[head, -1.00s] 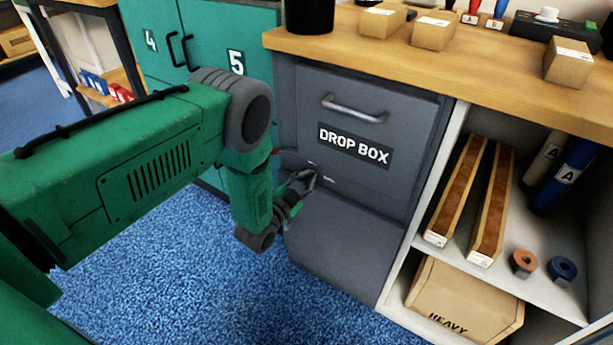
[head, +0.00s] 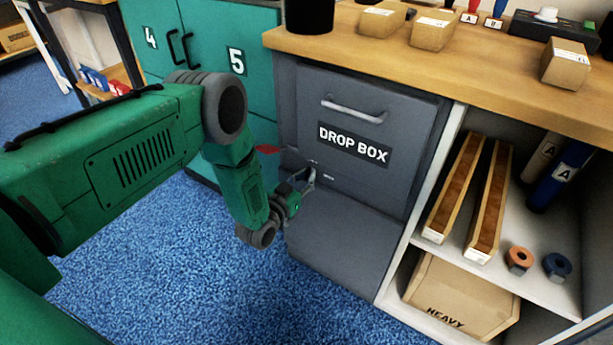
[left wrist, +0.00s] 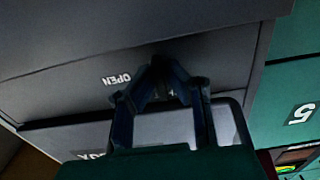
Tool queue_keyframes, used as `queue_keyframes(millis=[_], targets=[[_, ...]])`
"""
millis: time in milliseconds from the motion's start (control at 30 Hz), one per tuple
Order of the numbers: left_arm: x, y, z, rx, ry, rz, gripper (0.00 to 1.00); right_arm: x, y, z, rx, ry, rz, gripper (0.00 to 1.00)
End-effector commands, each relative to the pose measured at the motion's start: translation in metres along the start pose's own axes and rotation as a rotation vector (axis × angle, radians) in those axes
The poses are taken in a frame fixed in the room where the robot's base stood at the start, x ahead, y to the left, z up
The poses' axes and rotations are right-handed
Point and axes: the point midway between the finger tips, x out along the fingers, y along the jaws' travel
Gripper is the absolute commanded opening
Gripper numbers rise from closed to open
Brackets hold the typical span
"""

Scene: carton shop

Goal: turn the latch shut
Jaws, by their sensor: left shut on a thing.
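The grey drop box (head: 400,118) has a bar handle and a "DROP BOX" label, and its door looks flush with the front. My left gripper (head: 306,179) is at its front, below the label on the left. The left wrist view shows the gripper's fingertips (left wrist: 162,68) closed together against the grey front, beside an upside-down "OPEN" mark (left wrist: 117,80). The gripper is shut on the latch, which the fingers mostly hide, so its angle cannot be told. My right gripper is not in view.
A wooden counter (head: 480,75) with small cartons runs above. Open shelves (head: 450,250) with long boxes, rolls and a "HEAVY" carton (head: 460,295) stand to the right. Green numbered lockers (head: 262,85) stand to the left. The blue floor (head: 150,290) in front is clear.

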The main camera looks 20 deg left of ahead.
Motion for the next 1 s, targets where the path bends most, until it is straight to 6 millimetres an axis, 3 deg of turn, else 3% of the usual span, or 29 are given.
queue_keyframes(millis=[533,567,600,1000], targets=[[0.003,0.0,-0.002,-0.023,0.004,-0.001,0.0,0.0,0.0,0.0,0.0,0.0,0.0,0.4],[0.003,0.0,-0.002,-0.023,0.004,-0.001,0.2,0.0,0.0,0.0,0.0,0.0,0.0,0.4],[0.003,0.0,-0.002,-0.023,0.004,-0.001,0.29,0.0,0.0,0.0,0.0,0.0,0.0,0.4],[-0.007,0.0,-0.001,-0.022,0.0,-0.001,0.29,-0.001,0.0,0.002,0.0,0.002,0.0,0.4]])
